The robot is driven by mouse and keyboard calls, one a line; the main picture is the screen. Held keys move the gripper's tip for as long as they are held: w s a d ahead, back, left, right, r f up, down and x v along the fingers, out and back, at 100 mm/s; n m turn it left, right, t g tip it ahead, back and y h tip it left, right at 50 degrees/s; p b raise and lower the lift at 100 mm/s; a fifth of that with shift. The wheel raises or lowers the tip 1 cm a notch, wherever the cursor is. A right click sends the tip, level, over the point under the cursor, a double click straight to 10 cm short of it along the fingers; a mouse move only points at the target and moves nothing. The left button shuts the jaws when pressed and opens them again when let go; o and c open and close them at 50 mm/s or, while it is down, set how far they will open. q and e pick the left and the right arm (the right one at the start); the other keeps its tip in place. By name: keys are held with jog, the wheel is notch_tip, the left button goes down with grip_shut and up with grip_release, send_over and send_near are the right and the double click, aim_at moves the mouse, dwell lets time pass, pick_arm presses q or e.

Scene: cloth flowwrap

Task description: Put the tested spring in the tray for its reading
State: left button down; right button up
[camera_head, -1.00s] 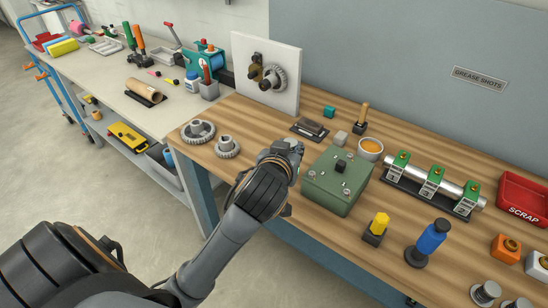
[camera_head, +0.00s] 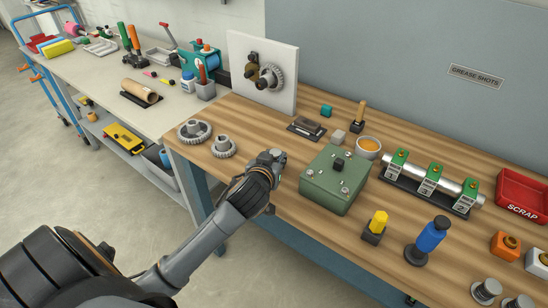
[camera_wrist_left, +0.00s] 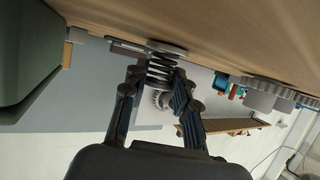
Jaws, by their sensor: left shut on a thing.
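My left gripper (camera_head: 274,157) is over the front of the wooden bench, between the green box and the small gears. In the left wrist view my left gripper (camera_wrist_left: 160,82) is shut on a dark coil spring (camera_wrist_left: 161,68), which stands between its fingers. A silver disc (camera_wrist_left: 167,47) shows at the spring's bench-side end; I cannot tell whether they touch. The spring is hidden by the gripper in the head view. A red tray (camera_head: 523,205) marked SCRAP stands at the right edge. I see no tray clearly marked for a reading. My right gripper is not in view.
The green box (camera_head: 328,192) stands close right of the gripper. Two metal gears (camera_head: 194,132) lie to its left, before a white panel (camera_head: 287,98). A shaft on green stands (camera_head: 430,182), a yellow-topped piece (camera_head: 377,222) and a blue tool (camera_head: 430,237) are farther right.

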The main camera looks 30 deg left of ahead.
pick_arm(q)
jog(key=shift+f, duration=0.15)
jog(key=c, duration=1)
grip_release()
jog(key=shift+c, duration=0.2)
